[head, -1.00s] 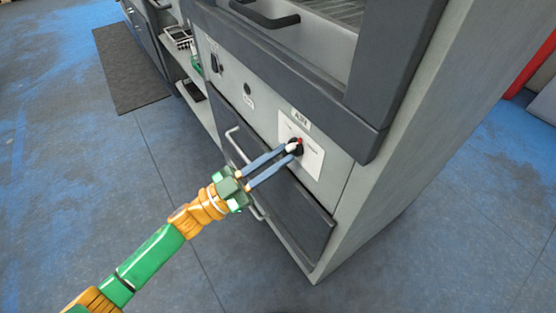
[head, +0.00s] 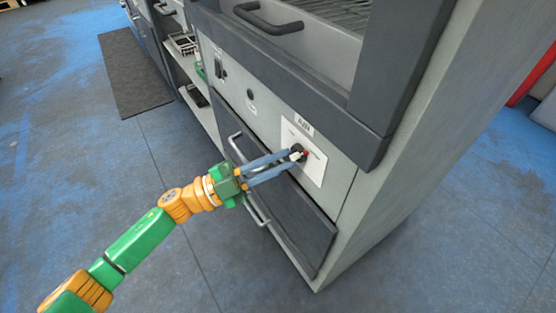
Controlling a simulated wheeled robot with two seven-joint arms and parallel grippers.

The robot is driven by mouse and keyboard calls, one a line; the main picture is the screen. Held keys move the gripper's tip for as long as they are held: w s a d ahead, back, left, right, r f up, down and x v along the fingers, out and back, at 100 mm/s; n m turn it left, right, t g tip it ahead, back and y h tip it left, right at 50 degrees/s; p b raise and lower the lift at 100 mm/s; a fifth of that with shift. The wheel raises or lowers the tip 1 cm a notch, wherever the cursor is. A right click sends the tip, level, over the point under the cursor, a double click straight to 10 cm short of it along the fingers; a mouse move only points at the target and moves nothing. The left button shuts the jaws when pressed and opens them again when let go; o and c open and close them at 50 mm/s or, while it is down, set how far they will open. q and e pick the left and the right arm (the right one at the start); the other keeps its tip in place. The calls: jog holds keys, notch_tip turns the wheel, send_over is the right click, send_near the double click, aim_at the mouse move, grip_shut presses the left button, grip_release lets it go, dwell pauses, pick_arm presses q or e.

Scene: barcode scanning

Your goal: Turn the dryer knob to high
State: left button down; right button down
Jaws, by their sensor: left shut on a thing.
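The dryer knob (head: 304,153) is a small dark knob with a red mark, on a white label plate (head: 314,170) on the grey front of the cabinet. My left gripper (head: 296,153) has its two long blue-grey fingers shut on the knob, with the tips partly covering it. The lettering on the plate is too small to read, so the knob's setting cannot be told. My right gripper is not in view.
The grey cabinet (head: 354,203) has a dark drawer with a handle (head: 237,149) below the plate and a black handle (head: 265,20) above. A black switch (head: 219,64) is further left. A dark mat (head: 136,75) lies on the open blue-grey floor.

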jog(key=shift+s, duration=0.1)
pick_arm(q)
jog(key=c, duration=0.9)
grip_release()
jog(key=v, duration=0.7)
jog(key=shift+b, duration=0.3)
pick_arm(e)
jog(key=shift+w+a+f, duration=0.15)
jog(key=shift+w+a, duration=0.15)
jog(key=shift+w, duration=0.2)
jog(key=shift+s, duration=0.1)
